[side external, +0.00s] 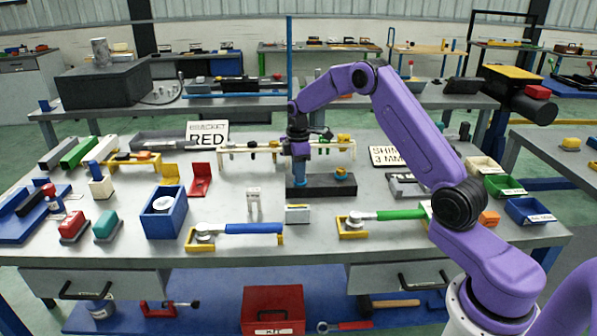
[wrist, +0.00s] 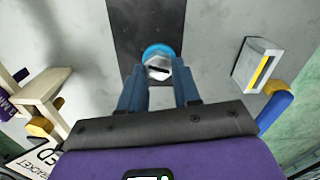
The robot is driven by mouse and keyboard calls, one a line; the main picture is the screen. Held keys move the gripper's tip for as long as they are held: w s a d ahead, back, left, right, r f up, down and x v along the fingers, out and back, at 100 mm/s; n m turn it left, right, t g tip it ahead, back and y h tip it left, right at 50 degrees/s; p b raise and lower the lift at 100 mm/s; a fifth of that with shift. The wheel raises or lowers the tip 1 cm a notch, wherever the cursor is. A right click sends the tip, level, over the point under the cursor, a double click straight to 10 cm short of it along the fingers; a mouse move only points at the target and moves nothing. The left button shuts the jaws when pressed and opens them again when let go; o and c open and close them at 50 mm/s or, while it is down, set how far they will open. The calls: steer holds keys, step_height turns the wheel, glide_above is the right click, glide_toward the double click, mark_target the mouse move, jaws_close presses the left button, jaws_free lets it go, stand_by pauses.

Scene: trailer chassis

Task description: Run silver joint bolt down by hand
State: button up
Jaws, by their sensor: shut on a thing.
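The silver joint bolt (wrist: 158,70) shows its hex head between my fingertips in the wrist view, with a round blue part (wrist: 157,50) around or just behind it. My gripper (wrist: 158,75) has blue fingers, one on each side of the bolt head, and is shut on it. The dark chassis bar (wrist: 148,18) lies beneath. In the side view my gripper (side external: 299,182) points straight down at the left part of the black chassis bar (side external: 325,188). The bolt is hidden by the fingers there. How deep the bolt sits cannot be told.
A yellow part (side external: 341,173) sits on the bar's right end. A wooden rack (side external: 235,150) stands close behind my gripper. In front are a grey block with a yellow strip (side external: 298,213), a small white stand (side external: 254,200) and a blue-handled tool (side external: 255,228).

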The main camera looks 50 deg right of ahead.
steer(key=m, duration=0.4)
steer(key=shift+w+d+r+m, duration=0.1)
steer(key=shift+r+m, duration=0.1)
steer(key=shift+m, duration=0.1)
steer(key=m, duration=0.3)
steer(key=shift+w+m, duration=0.1)
steer(key=shift+m, duration=0.3)
steer(key=m, duration=0.7)
steer(key=shift+d, duration=0.25)
steer(key=m, duration=0.5)
steer(key=shift+d+m, duration=0.1)
steer(key=shift+m, duration=0.2)
steer(key=m, duration=0.4)
steer(key=shift+m, duration=0.4)
steer(key=o, duration=1)
steer(key=shift+s, duration=0.2)
steer(key=shift+o, duration=0.3)
